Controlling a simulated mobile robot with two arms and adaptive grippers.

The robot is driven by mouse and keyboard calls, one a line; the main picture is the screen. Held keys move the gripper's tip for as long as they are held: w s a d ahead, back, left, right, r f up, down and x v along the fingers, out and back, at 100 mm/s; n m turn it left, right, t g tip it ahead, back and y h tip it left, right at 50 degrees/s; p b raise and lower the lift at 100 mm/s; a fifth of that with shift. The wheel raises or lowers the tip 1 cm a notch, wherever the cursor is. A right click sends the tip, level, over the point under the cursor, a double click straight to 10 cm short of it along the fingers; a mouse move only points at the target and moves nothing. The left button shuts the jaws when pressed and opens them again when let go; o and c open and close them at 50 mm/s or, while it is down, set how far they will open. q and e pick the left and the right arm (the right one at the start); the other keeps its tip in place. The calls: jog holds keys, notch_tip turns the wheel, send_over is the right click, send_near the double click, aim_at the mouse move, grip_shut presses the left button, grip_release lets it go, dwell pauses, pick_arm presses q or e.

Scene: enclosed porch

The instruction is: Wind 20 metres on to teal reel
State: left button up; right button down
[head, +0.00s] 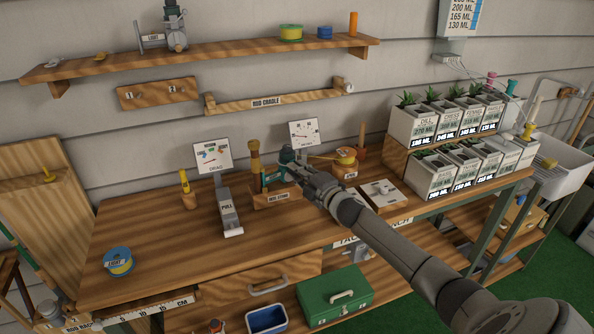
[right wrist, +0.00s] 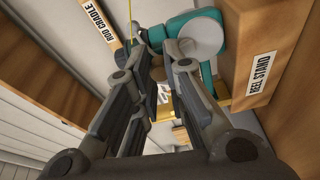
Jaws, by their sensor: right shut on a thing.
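The teal reel (head: 271,178) is mounted at the wooden reel stand (head: 275,196) on the bench, partly hidden behind my right gripper (head: 289,158). In the right wrist view, the teal reel (right wrist: 181,24) shows with a pale round side cover, beside the labelled reel stand (right wrist: 256,75). My right gripper (right wrist: 160,78) is shut on a small brownish knob, apparently the reel's crank handle. A spool of yellow line (head: 346,155) sits on a stand to the right. My left gripper is out of view.
A blue and yellow spool (head: 119,262) lies at the bench's left. Labelled planters (head: 437,172) fill the right end. A rod cradle (head: 275,102) is on the wall. The bench's left middle is clear.

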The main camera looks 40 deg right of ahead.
jog(key=shift+d+m, duration=0.15)
jog(key=shift+m, duration=0.25)
jog(key=c, duration=1.4)
grip_release()
jog(key=shift+s+d, duration=0.1)
jog(key=shift+s, duration=5.9)
